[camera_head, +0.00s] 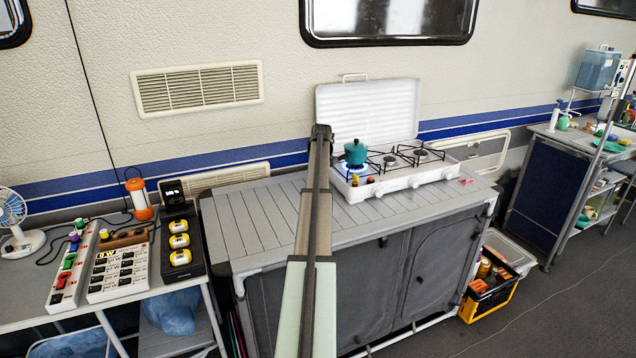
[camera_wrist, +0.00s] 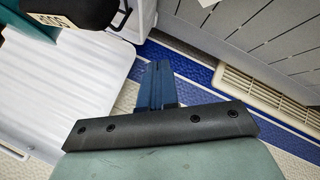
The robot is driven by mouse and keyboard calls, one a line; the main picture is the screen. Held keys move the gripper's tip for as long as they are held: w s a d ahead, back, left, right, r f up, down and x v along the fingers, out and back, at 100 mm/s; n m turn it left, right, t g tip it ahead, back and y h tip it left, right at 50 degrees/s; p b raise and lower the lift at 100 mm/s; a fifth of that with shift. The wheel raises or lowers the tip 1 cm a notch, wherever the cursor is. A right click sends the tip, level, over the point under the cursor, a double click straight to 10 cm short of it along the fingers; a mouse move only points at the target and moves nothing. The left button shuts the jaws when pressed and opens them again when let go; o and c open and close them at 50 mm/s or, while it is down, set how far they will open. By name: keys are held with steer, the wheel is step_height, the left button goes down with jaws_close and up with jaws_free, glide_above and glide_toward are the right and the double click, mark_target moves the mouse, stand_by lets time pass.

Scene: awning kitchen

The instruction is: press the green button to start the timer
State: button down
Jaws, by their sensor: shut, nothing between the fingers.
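My gripper (camera_head: 320,131) is at the far end of my raised arm, in front of the stove's left end in the head view. In the wrist view its dark fingers (camera_wrist: 157,80) are together and empty. A white power strip (camera_head: 85,240) on the left table carries a small green piece (camera_head: 69,262) and a red one; I cannot tell whether the green one is a button. A black device with a lit display (camera_head: 173,192) stands at that table's back. My gripper is far right of these. No green button shows clearly in the wrist view.
A white stove (camera_head: 400,180) with its lid raised bears a teal pot (camera_head: 355,152) over a blue flame, close to my gripper. A grey slatted counter (camera_head: 255,215) has free room at left. An orange lantern (camera_head: 138,198) and a fan (camera_head: 18,225) stand on the left table.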

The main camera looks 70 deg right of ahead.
steer(key=shift+f, duration=0.1)
steer(key=shift+f, duration=4.3)
steer(key=shift+f, duration=0.2)
steer(key=shift+f, duration=0.25)
steer(key=shift+f, duration=0.35)
steer(key=shift+r, duration=0.8)
steer(key=shift+r, duration=0.1)
steer(key=shift+r, duration=2.4)
